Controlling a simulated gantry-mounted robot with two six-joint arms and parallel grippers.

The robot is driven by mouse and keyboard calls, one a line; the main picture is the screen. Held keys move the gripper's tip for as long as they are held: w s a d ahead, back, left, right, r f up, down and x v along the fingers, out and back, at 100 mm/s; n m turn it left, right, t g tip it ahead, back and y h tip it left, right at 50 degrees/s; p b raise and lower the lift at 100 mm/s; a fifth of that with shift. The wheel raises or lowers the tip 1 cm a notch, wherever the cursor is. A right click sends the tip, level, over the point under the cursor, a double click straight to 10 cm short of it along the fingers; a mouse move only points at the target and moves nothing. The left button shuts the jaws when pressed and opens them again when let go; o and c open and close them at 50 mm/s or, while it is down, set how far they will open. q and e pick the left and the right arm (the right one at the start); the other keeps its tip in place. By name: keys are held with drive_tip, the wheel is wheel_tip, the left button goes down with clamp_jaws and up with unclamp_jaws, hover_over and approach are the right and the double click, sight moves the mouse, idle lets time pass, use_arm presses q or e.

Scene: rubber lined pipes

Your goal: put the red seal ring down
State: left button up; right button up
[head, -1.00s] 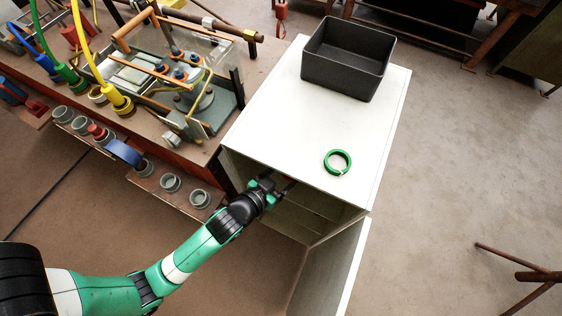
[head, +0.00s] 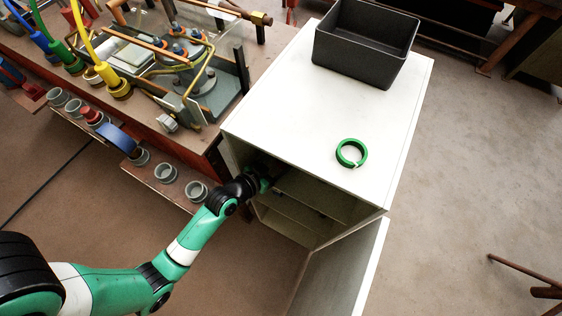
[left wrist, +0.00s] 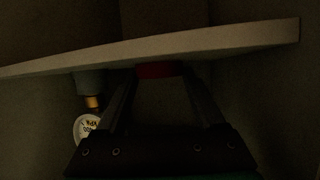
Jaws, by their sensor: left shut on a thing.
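My left gripper (left wrist: 160,78) is shut on the red seal ring (left wrist: 158,70), which shows as a dark red band between the fingertips in the left wrist view. The ring lies close to the pale edge of a shelf (left wrist: 225,39); I cannot tell whether it touches it. In the head view my left arm reaches into the open front of the white cabinet (head: 290,110), and the ring and fingertips are hidden inside. My right gripper is not in view.
A green ring (head: 351,153) and a dark open bin (head: 362,62) are on the cabinet top. The cabinet door (head: 345,275) stands open. A gauge (left wrist: 87,126) shows beside the fingers in the dim interior. A cluttered bench (head: 188,125) stands left.

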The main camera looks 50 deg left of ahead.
use_arm(q)
drive_tip(key=shift+f, duration=0.1)
drive_tip(key=o, duration=1.3)
drive_tip(key=shift+s+r, duration=0.25)
drive_tip(key=p+v, duration=0.3)
drive_tip(key=v, duration=0.8)
drive_tip(key=shift+s+d+r, duration=0.1)
drive_tip(key=shift+s, duration=0.1)
